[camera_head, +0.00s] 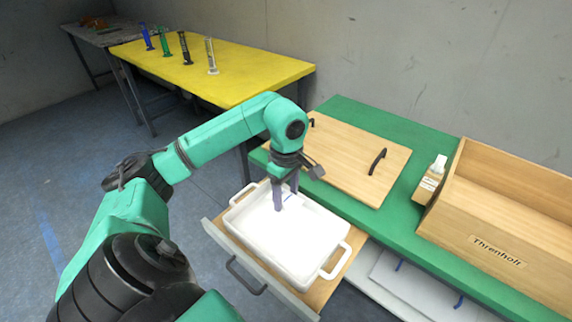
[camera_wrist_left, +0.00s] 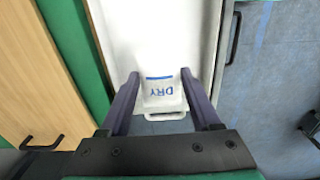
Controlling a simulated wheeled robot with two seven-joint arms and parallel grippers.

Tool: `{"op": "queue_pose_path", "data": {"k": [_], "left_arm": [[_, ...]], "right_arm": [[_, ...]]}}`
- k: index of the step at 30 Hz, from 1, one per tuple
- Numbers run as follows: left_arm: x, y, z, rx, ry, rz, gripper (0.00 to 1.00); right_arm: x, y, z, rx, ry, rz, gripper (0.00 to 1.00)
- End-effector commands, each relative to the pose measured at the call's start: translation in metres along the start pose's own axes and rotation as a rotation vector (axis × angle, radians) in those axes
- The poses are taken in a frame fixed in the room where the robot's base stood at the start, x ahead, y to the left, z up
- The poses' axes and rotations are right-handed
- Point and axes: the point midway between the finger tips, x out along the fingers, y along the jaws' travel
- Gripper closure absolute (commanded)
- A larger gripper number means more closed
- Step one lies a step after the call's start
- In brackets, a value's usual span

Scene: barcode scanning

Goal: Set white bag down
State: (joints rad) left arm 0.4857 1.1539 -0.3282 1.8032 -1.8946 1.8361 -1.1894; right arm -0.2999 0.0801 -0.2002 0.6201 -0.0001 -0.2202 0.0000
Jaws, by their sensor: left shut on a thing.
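My left gripper (camera_head: 286,200) points down inside the white tray (camera_head: 285,240), which has handles at its ends. In the left wrist view the gripper (camera_wrist_left: 160,78) is shut on a small white bag (camera_wrist_left: 163,97) with blue "DRY" lettering and a blue stripe. The bag is between the fingers, over the white tray (camera_wrist_left: 155,35). In the head view the bag blends with the tray and is partly hidden by the fingers; I cannot tell whether it touches the tray floor. My right gripper is not in view.
The tray sits in an open drawer (camera_head: 213,229) below the green table (camera_head: 400,228). A yellow table (camera_head: 235,70) holding several cylinders stands behind.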

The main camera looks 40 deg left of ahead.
Motion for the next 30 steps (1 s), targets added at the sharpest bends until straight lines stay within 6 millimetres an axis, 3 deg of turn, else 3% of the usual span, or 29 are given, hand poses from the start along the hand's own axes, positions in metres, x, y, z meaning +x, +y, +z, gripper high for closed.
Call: {"op": "queue_pose_path", "data": {"k": [1, 6, 16, 27, 28, 30], "left_arm": [[0.018, -0.002, 0.001, 0.001, -0.002, -0.007, 0.91], [0.069, -0.001, 0.001, 0.002, -0.003, -0.003, 0.91], [0.126, 0.000, 0.002, 0.003, -0.004, -0.001, 0.91], [0.137, 0.001, 0.001, 0.005, 0.000, 0.002, 0.91], [0.136, 0.001, 0.001, 0.005, 0.000, 0.002, 0.29], [0.135, 0.001, 0.001, 0.005, -0.001, 0.002, 0.06]], "right_arm": [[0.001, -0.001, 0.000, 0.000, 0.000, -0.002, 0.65], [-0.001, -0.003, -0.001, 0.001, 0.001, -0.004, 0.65], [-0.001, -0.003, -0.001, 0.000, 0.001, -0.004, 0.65], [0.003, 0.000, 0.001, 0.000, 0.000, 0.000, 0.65], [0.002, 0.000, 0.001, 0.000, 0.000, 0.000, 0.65], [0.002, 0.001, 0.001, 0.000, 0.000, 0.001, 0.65]]}}
